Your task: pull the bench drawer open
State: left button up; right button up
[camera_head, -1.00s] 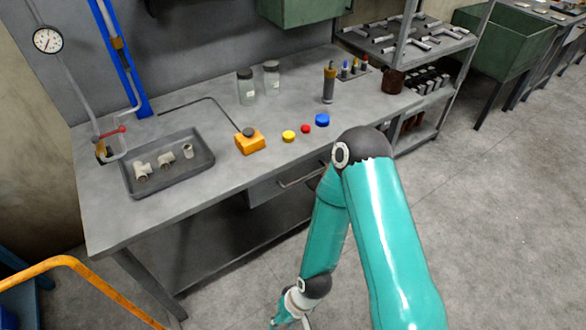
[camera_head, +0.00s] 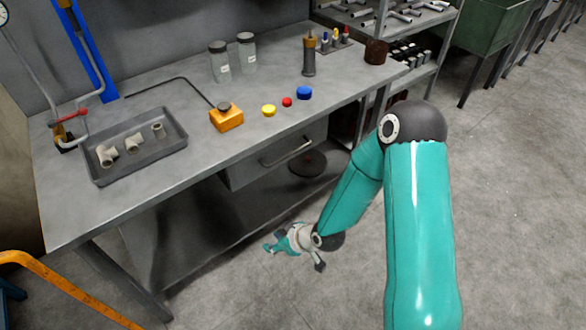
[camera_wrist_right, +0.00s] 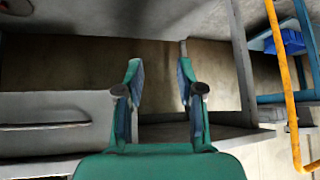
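The grey bench drawer (camera_head: 245,174) sits under the bench top and looks shut, its front near the bench edge. Its metal bar handle (camera_head: 288,152) is in plain sight in the head view. My right gripper (camera_head: 290,250) is low in front of the bench, below the drawer and apart from the handle. In the right wrist view the gripper (camera_wrist_right: 160,78) is open with nothing between its fingers. The drawer front (camera_wrist_right: 40,106) and handle (camera_wrist_right: 45,126) show there at the left, outside the fingers. My left gripper is not in view.
The bench top (camera_head: 190,185) holds a grey tray (camera_head: 95,175) with fittings, an orange block (camera_head: 226,118), coloured caps and jars. A lower shelf (camera_head: 200,235) lies beneath the drawer. An orange rail (camera_head: 75,290) stands front left. The floor right of my arm is clear.

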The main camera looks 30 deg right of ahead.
jog(key=w+d+f+n+t+b, duration=0.1)
jog(key=w+d+n+t+b, duration=0.25)
jog(key=d, duration=0.25)
jog(key=n+t+h+b, duration=0.2)
jog(key=n+t+b, duration=0.3)
jog(key=n+b, duration=0.6)
send_near(289, 155)
pick_arm(q)
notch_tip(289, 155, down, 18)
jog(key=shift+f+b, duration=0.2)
jog(key=shift+b, duration=0.2)
pick_arm(e)
jog(key=x, duration=1)
jog(key=shift+w+d+f, duration=0.15)
jog(key=shift+w+f, duration=0.1)
jog(key=shift+w, duration=0.05)
grip_shut()
